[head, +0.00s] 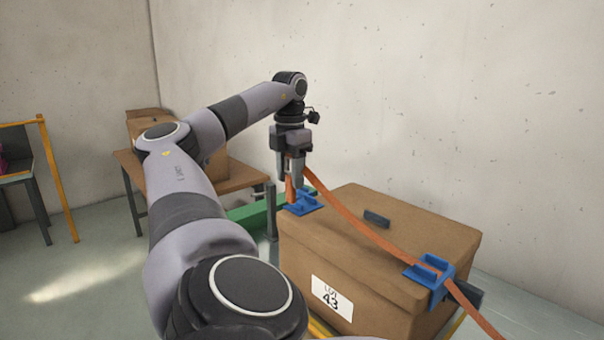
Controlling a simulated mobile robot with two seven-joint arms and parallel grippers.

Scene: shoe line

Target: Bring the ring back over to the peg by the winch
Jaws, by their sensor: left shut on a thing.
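My left gripper (295,182) points down at the far left corner of a cardboard box. It is shut on the orange strap (352,215) close to the strap's upper end. The strap slants from there across the box top, through a blue corner guard (432,272) at the right edge, and out of the bottom of the picture. A short orange piece also shows beside the fingers, above a second blue guard (304,205). I cannot make out the ring, the peg or the winch. My right gripper is not in view.
The box (310,250) carries a label with 43 and a dark handle-like piece (377,218) on top. A grey post (271,210) and green beam (245,215) stand behind it. A wooden table (240,179) with cartons is at back left. Open floor lies left.

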